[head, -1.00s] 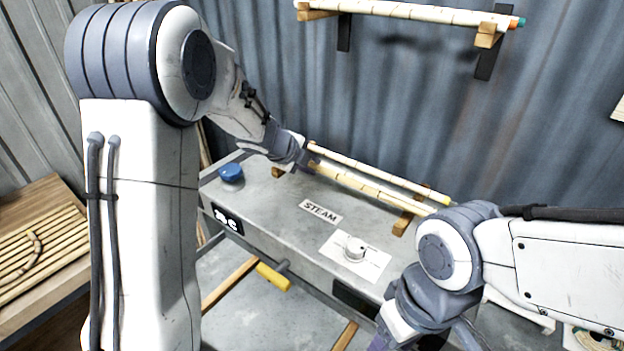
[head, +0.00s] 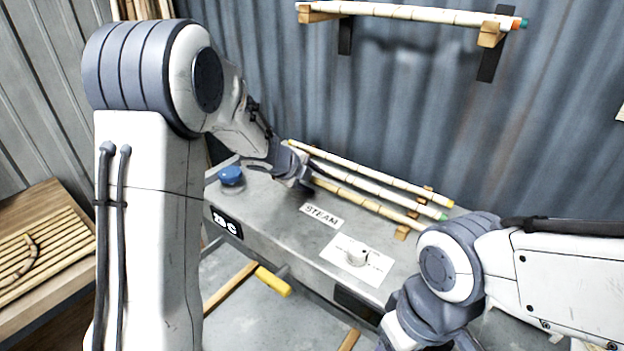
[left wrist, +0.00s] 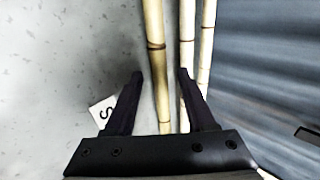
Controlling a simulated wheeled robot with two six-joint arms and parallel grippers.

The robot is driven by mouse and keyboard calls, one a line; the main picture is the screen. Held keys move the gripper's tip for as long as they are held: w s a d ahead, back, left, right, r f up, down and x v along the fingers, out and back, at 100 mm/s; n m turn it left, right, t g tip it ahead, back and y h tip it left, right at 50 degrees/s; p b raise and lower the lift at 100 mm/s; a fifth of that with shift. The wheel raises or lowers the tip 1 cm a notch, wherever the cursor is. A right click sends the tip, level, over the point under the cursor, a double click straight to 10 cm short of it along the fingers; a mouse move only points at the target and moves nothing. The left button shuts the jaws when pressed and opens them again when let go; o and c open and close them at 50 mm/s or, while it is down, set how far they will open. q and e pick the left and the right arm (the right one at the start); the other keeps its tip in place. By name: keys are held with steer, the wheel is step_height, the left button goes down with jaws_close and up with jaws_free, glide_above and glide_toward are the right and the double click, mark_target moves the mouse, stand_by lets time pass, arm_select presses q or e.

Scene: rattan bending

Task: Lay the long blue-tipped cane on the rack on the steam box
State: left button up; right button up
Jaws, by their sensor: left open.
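Three pale canes lie side by side across the wooden rack (head: 402,232) on the steam box (head: 262,207). The back cane (head: 365,173) has a yellow tip, and the middle cane (head: 385,192) has a green-teal tip. The tip colour of the front cane (head: 365,203) is unclear. I see no clearly blue tip on the box. My left gripper (head: 306,184) is at the canes' left ends. In the left wrist view the left gripper (left wrist: 160,76) is open, with the front cane (left wrist: 154,45) running between its fingers. One finger overlaps the middle cane (left wrist: 187,40). My right gripper is out of view.
A wall shelf (head: 490,36) above holds canes with orange and teal tips. A yellow-ended handle (head: 273,281) projects at the front. A slatted wooden board (head: 40,250) lies at left.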

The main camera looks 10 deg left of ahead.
arm_select(q)
steer(key=p+v, duration=0.2)
steer(key=v, duration=1)
steer(key=shift+p, duration=0.35)
steer(key=s+d+r+n+t+y, duration=0.2)
steer(key=d+n+y, duration=0.1)
steer(key=d+n, duration=0.35)
steer(key=s+d+f+n+g, duration=0.2)
steer(key=s+n+g, duration=0.1)
steer(key=s, duration=0.6)
steer(key=s+d+f+n+g, duration=0.2)
steer(key=s+d+g, duration=0.1)
steer(key=s, duration=0.7)
steer(key=s+d+f+n+g, duration=0.2)
steer(key=s+d+n+g, duration=0.1)
steer(key=s, duration=0.6)
steer(key=shift+s+d+f+n+g, duration=0.2)
steer(key=shift+s+f+n+g, duration=0.15)
steer(key=shift+g, duration=0.25)
